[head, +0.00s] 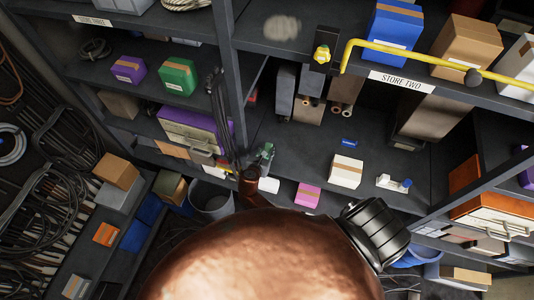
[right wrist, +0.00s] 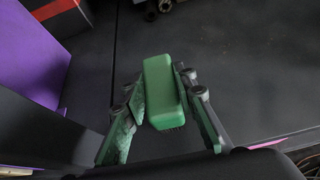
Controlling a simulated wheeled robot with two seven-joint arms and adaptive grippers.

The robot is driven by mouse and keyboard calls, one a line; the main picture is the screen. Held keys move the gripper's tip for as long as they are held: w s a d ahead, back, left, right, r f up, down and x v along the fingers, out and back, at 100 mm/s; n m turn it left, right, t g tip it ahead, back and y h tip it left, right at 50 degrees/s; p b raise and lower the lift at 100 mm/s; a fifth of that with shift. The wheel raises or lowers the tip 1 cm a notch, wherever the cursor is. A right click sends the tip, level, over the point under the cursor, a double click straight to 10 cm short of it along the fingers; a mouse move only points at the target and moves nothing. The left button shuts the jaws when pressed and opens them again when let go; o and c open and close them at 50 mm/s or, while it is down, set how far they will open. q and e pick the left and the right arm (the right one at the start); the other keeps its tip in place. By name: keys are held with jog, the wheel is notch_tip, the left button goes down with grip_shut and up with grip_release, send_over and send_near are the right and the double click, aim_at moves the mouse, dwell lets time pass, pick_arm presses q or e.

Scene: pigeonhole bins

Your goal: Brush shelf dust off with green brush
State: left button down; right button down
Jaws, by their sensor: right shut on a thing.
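My right gripper (right wrist: 163,98) is shut on the green brush (right wrist: 164,88), a rounded green block between its two fingers in the right wrist view. In the head view the brush (head: 266,150) shows small at the end of my copper arm, over the front of the middle shelf; the jaws are hard to make out there. A pale grey dust patch (head: 282,28) lies on the upper shelf (head: 262,44), left of a yellow-topped item and above and apart from the brush. My left gripper is not in view.
A yellow bent bar (head: 420,55) runs along the upper shelf's front, beside a blue box (head: 395,28). A dark upright divider (head: 228,70) stands left of the brush. A white box (head: 345,171) and pink box (head: 307,195) sit to its right. A purple box (right wrist: 28,58) shows in the right wrist view.

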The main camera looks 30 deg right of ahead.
aim_at(266, 150)
jog(key=shift+r+p, duration=2.5)
jog(key=shift+r, duration=0.25)
jog(key=shift+a+f, duration=0.1)
